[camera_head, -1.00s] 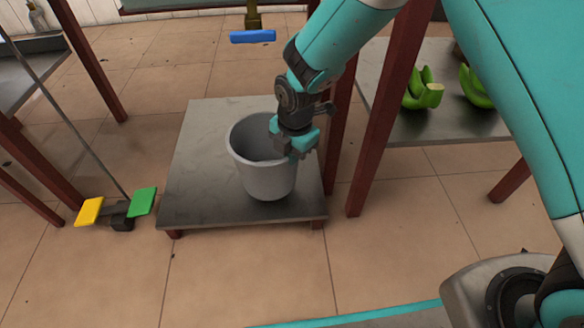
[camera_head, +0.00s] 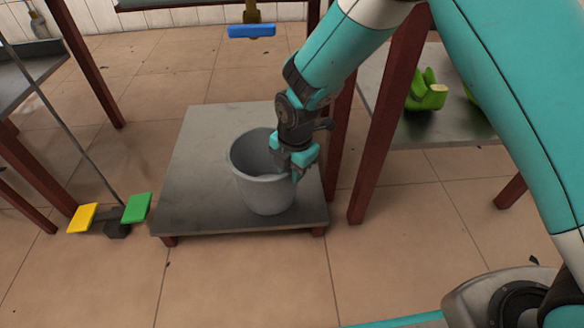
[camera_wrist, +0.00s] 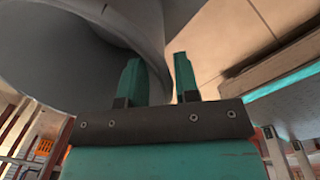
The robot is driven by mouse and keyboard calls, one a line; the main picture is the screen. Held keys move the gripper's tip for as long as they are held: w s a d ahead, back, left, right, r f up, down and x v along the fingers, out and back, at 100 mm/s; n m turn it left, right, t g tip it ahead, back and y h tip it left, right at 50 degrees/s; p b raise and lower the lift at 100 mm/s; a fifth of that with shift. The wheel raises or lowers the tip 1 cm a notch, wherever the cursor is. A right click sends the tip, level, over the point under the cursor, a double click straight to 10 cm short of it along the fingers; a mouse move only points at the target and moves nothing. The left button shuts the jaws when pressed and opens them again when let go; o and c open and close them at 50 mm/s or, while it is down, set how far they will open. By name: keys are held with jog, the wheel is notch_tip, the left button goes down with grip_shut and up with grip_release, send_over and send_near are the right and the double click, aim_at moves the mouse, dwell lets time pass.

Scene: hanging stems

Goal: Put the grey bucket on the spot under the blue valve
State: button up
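The grey bucket (camera_head: 262,190) stands upright on a low grey platform (camera_head: 200,150) with dark red legs. The blue valve (camera_head: 251,31) hangs at the top of the head view, above and behind the bucket. The spot under it cannot be made out as a mark. My gripper (camera_head: 294,163) is at the bucket's right rim. In the wrist view its two teal fingers (camera_wrist: 158,75) stand apart with the bucket wall (camera_wrist: 140,30) between them, and a narrow gap shows by the right finger. Its fingertips partly cover the bucket's right rim.
Yellow (camera_head: 82,218) and green (camera_head: 137,207) paddles on a hanging rod are left of the platform. A red post (camera_head: 385,130) stands close to the right of my gripper. Floor in front is clear.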

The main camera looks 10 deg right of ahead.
jog(key=s+d+r+m+y+p, duration=0.1)
jog(key=s+d+r+m+p, duration=0.15)
jog(key=r, duration=0.55)
jog(key=s+d+r+m+p, duration=0.1)
jog(key=s+r+m+p, duration=0.2)
jog(key=r, duration=0.6)
jog(key=s+d+r+m+y+p, duration=0.1)
jog(key=s+r+m+p, duration=0.2)
jog(key=r, duration=0.5)
jog(key=s+d+r+m, duration=0.2)
jog(key=s+r+m, duration=0.2)
jog(key=s, duration=0.3)
jog(key=s+d+r+m+y, duration=0.1)
jog(key=s+d+r+m, duration=0.1)
jog(key=s+r+m, duration=0.2)
jog(key=s+m, duration=0.3)
jog(key=s, duration=0.1)
jog(key=shift+d+g+y, duration=0.3)
jog(key=shift+d, duration=0.05)
notch_tip(320, 180, up, 50)
jog(key=p, duration=5)
jog(key=shift+r, duration=0.15)
